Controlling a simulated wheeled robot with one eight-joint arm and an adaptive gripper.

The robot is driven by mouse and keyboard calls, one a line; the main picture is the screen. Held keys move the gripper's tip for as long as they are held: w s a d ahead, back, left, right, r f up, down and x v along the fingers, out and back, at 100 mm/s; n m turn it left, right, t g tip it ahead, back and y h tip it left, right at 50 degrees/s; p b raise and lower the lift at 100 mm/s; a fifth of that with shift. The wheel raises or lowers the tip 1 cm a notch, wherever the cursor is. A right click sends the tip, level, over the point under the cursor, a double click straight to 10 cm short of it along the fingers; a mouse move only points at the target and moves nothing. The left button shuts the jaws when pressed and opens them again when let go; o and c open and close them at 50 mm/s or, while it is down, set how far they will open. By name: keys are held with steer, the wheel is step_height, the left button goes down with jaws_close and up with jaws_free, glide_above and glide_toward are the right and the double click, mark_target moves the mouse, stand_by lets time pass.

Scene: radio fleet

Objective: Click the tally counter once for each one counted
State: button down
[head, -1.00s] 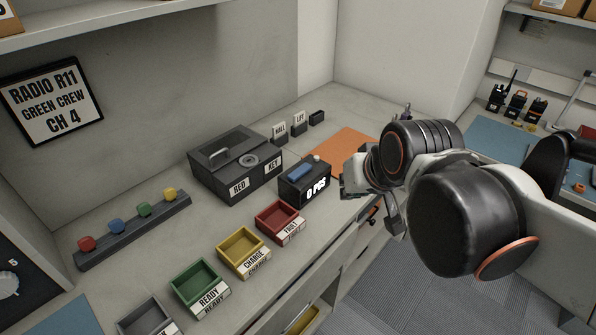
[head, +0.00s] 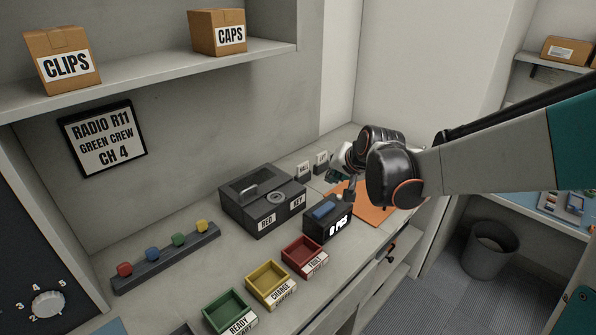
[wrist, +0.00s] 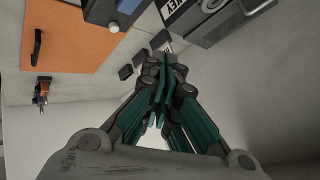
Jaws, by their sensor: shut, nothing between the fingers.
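The tally counter (head: 327,222) is a dark box with a blue button on top, a small pale knob beside it and a lit front display that seems to read 0 PCS. It stands on the bench right of the black lockbox. My gripper (head: 334,176) is shut and empty, above and behind the counter, apart from it. In the wrist view the shut teal fingers of my gripper (wrist: 163,75) point at the bench. The counter (wrist: 100,12) is cut off at the top edge there, with part of its blue top and the pale knob showing.
The black lockbox (head: 262,203) with a handle stands left of the counter. Red (head: 304,252), yellow (head: 270,280) and green (head: 229,308) trays line the bench front. An orange mat (head: 372,212) lies right of the counter. Small labelled blocks (head: 304,171) stand behind.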

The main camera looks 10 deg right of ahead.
mark_target(327, 208)
steer(key=w+f, duration=0.1)
steer(key=w, duration=0.2)
steer(key=shift+w+a+f+m, duration=0.1)
steer(key=shift+f+m, duration=0.3)
steer(key=shift+f, duration=0.1)
step_height(327, 208, down, 9)
steer(key=b, duration=0.6)
steer(key=shift+r, duration=0.2)
steer(key=shift+f, duration=0.1)
stand_by(1.1)
steer(key=shift+f+b, duration=0.3)
steer(key=shift+f+b, duration=0.4)
steer(key=shift+f, duration=0.1)
stand_by(0.7)
steer(key=shift+r, duration=0.1)
steer(key=shift+r+p, duration=0.65)
steer(key=shift+r, duration=0.2)
